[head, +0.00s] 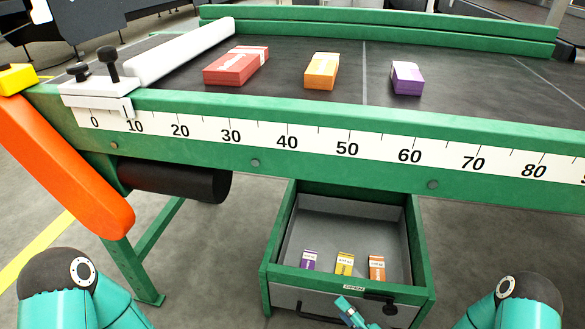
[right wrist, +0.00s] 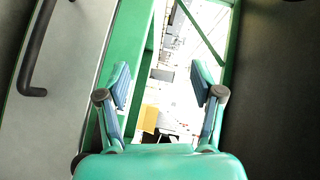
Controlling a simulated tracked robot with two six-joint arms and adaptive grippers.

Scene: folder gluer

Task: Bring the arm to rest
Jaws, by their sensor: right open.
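My right gripper (head: 350,312) shows at the bottom edge of the head view, in front of the open drawer, and only partly. In the right wrist view its two fingers (right wrist: 162,85) stand apart with nothing between them. A dark handle (right wrist: 35,50) on a grey panel is to the left of the fingers in that view. My left gripper is not in view.
The drawer (head: 268,255) is open under the green machine frame (head: 255,163). It holds a purple (head: 309,260), a yellow (head: 344,264) and an orange box (head: 376,268). Red (head: 235,67), orange (head: 321,71) and purple stacks (head: 406,78) lie on the belt. An orange guard (head: 65,170) is at left.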

